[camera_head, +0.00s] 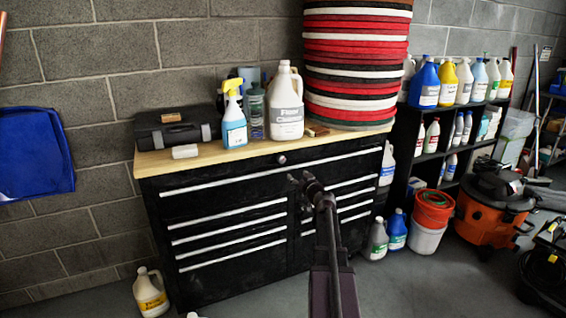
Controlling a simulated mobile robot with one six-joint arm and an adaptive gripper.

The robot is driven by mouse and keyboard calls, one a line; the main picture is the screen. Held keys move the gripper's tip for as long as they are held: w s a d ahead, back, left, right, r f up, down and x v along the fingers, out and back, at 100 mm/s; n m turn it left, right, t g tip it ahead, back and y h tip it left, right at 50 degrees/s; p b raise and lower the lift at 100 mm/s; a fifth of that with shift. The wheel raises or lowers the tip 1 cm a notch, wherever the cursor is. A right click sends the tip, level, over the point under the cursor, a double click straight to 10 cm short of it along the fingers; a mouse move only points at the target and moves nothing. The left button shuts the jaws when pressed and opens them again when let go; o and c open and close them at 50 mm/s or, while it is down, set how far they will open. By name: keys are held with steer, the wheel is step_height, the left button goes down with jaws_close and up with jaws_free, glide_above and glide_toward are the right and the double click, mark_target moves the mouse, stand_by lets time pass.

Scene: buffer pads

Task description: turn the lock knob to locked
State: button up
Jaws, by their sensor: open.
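A small round lock knob (282,159) sits on the top front edge of the black tool cabinet (160,212), just below the wooden top. It is too small to tell which way it is turned. My gripper (300,178) is open in front of the cabinet, a little below and to the right of the knob in the picture. It appears apart from the knob, with nothing between its fingers. My arm rises from the bottom of the view and hides part of the right-hand drawers.
On the wooden top (225,153) stand a spray bottle (234,125), a white jug (286,108), a black toolbox (172,130) and a tall stack of pads (354,65). Jugs and an orange vacuum (486,212) stand to the right. A jug (150,292) stands on the floor at left.

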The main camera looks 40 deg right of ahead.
mark_target(283, 161)
steer(key=x, duration=1.3)
steer(key=shift+w, duration=0.45)
jaws_close()
